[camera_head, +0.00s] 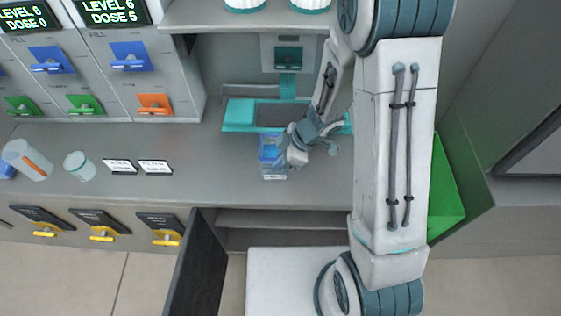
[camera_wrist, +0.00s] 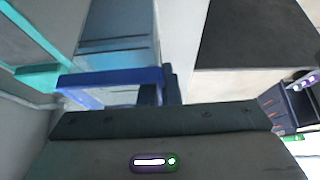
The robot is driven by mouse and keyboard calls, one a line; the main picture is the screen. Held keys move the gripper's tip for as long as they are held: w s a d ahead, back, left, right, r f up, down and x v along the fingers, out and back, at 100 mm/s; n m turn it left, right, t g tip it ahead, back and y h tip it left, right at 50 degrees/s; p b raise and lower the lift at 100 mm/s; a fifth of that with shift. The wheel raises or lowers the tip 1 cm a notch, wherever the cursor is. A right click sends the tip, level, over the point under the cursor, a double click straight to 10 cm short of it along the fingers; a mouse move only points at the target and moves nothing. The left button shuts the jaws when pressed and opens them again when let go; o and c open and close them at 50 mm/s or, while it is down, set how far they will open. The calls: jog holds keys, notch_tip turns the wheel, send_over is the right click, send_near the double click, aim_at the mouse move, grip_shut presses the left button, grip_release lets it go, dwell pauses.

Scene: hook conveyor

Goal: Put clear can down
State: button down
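The clear can (camera_head: 272,158) is a see-through, blue-tinted container on the left side of my gripper (camera_head: 284,147), over the grey counter in the head view. In the wrist view a blue edge or handle of the can (camera_wrist: 110,78) runs up to the dark fingers of my gripper (camera_wrist: 160,92). The fingers appear closed on that blue part. The can looks upright. Whether its base touches the counter cannot be told.
A teal-framed tray (camera_head: 239,114) lies behind the can under a dispenser (camera_head: 288,55). On the left of the counter (camera_head: 225,165) are a white cup with an orange stripe (camera_head: 28,160), a small jar (camera_head: 79,165) and two labels (camera_head: 120,166). A dark cabinet door (camera_head: 200,270) stands open below.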

jog(key=shift+f, duration=0.25)
jog(key=c, duration=1.6)
grip_release()
jog(key=shift+c, duration=0.2)
jog(key=shift+r, duration=0.1)
